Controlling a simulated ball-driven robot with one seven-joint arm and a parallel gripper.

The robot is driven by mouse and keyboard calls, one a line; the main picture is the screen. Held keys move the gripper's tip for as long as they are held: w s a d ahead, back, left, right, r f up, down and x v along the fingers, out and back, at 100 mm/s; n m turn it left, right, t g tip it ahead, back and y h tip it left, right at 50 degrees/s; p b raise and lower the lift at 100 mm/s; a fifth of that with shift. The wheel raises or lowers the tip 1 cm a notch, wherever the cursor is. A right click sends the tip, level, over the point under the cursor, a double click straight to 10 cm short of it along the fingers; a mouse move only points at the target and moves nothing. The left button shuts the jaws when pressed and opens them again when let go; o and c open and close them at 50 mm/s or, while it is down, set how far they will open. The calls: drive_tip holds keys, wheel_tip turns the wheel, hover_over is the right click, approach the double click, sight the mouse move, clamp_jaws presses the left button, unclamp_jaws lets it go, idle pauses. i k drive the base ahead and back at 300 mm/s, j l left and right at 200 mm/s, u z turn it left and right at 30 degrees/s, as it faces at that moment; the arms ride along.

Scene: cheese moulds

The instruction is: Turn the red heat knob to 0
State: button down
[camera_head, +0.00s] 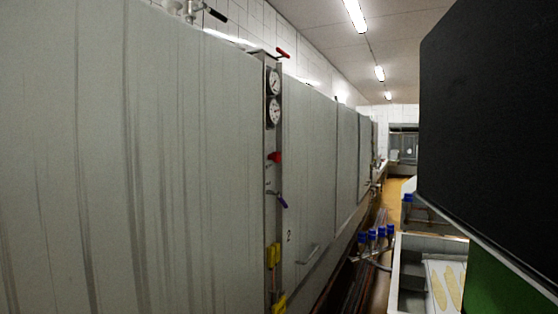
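A red knob (275,157) sits on a narrow upright metal panel (270,179) between large grey tank walls, near the middle of the view. It is small and seen at a slant, so I cannot read its setting or any 0 mark. Two round white gauges (274,97) are above it, and a blue-handled lever (281,201) is below it. A red-handled lever (283,53) sticks out at the top of the panel. My gripper is not in view.
Yellow boxes (272,255) are low on the panel. Several blue-topped fittings (373,237) and a metal basin (409,270) stand to the right. A large black surface (490,110) blocks the right side. A narrow floor aisle (396,195) runs back along the tanks.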

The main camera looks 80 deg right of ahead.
sight(277, 157)
drive_tip(key=z, duration=1.6)
